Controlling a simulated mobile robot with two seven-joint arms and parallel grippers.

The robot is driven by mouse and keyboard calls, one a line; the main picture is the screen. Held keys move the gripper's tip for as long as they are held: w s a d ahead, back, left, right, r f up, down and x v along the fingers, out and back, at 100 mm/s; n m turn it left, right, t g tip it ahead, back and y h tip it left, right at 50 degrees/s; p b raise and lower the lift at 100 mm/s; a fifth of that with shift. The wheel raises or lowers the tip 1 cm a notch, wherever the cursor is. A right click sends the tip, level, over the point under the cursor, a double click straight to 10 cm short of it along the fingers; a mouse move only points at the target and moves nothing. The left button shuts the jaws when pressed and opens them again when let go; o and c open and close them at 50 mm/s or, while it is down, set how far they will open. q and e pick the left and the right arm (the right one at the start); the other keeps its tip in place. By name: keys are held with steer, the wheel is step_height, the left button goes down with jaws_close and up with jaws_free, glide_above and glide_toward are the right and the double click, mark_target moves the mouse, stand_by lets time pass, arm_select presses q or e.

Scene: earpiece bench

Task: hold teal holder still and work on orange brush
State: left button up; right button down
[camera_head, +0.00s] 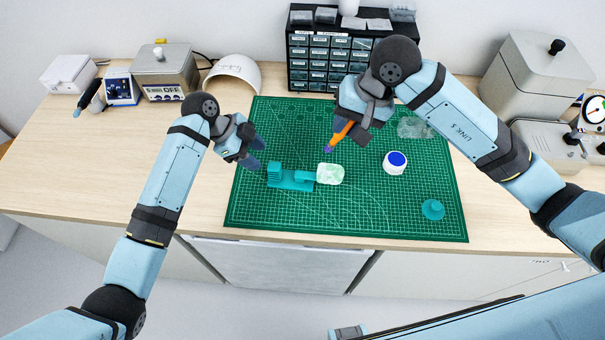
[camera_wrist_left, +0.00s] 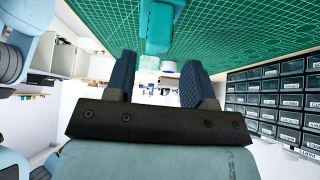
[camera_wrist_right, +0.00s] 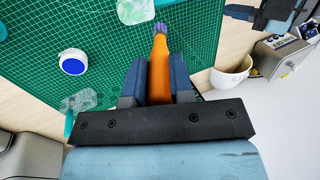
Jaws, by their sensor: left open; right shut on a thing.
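The teal holder (camera_head: 290,178) lies on the green mat (camera_head: 270,220), with a pale translucent piece (camera_head: 330,174) at its right end. My left gripper (camera_head: 254,154) is open and empty, above and to the upper left of the holder. In the left wrist view the holder (camera_wrist_left: 158,28) shows beyond the open fingers (camera_wrist_left: 162,85). My right gripper (camera_head: 352,128) is shut on the orange brush (camera_head: 340,133), whose purple tip points down-left toward the pale piece. The right wrist view shows the brush (camera_wrist_right: 160,72) between the fingers (camera_wrist_right: 160,80), apart from the pale piece (camera_wrist_right: 133,10).
A white jar with a blue top (camera_head: 396,162) and a round teal piece (camera_head: 432,209) stand on the mat's right part. A clear crumpled item (camera_head: 414,127) lies behind the jar. A drawer cabinet (camera_head: 330,60) and a white bowl-like shell (camera_head: 236,70) stand at the back.

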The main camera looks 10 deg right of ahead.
mark_target(275, 170)
arm_select(q)
steer(key=shift+x, duration=3.95)
steer(key=shift+r, duration=0.1)
steer(key=shift+c, duration=0.5)
jaws_close()
steer(key=shift+o, duration=0.3)
jaws_free()
jaws_close()
